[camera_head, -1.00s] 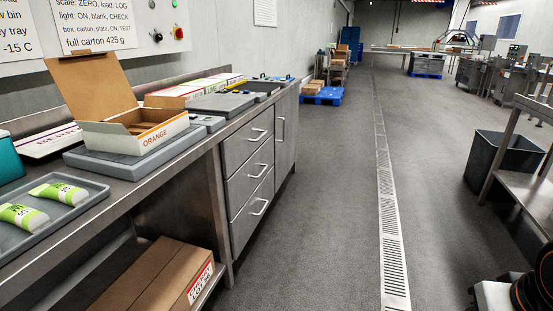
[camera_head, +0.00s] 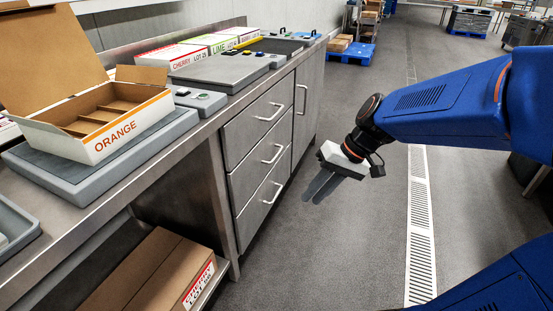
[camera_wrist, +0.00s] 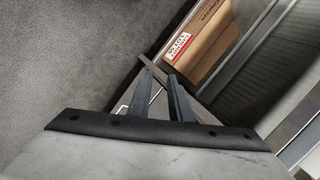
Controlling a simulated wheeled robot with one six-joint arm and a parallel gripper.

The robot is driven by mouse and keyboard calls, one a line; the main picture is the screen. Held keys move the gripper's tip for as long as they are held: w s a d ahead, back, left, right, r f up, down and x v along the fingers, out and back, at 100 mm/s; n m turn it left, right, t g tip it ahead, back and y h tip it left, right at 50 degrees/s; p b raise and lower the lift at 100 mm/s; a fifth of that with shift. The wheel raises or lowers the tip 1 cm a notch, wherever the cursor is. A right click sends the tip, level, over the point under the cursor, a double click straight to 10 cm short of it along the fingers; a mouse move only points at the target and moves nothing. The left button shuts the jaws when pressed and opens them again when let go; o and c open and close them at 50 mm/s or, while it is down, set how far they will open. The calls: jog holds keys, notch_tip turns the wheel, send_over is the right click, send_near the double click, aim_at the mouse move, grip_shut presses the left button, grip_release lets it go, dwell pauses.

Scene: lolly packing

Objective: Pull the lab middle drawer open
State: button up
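The middle drawer (camera_head: 248,171) is in a grey cabinet under the steel bench, between two other drawers. It is shut, its front level with the others. Its pale bar handle (camera_head: 272,154) stands out from the front near the right. My gripper (camera_head: 319,187) is to the right of the drawers in the head view, pointing down-left, apart from the handles. Its two dark fingers also show in the wrist view (camera_wrist: 160,73), with a gap and nothing held between them. A pale handle shows beside the fingers there; I cannot tell which drawer it is on.
The top handle (camera_head: 269,112) and bottom handle (camera_head: 273,192) are close above and below. A tall cabinet door (camera_head: 307,105) stands right of the drawers. A brown carton (camera_head: 150,272) lies on the lower shelf at left. The floor (camera_head: 320,250) before the drawers is clear.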

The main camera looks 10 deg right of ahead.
jog(key=w+f+y, duration=0.2)
jog(key=w+y, duration=0.1)
jog(key=w, duration=0.7)
jog(key=m+t+y, duration=0.4)
jog(key=m+t, duration=0.2)
jog(key=t, duration=0.2)
send_near(276, 156)
jog(key=shift+m, duration=0.3)
jog(key=x, duration=1)
jog(key=shift+w+f, duration=0.1)
jog(key=shift+f, duration=0.2)
grip_shut()
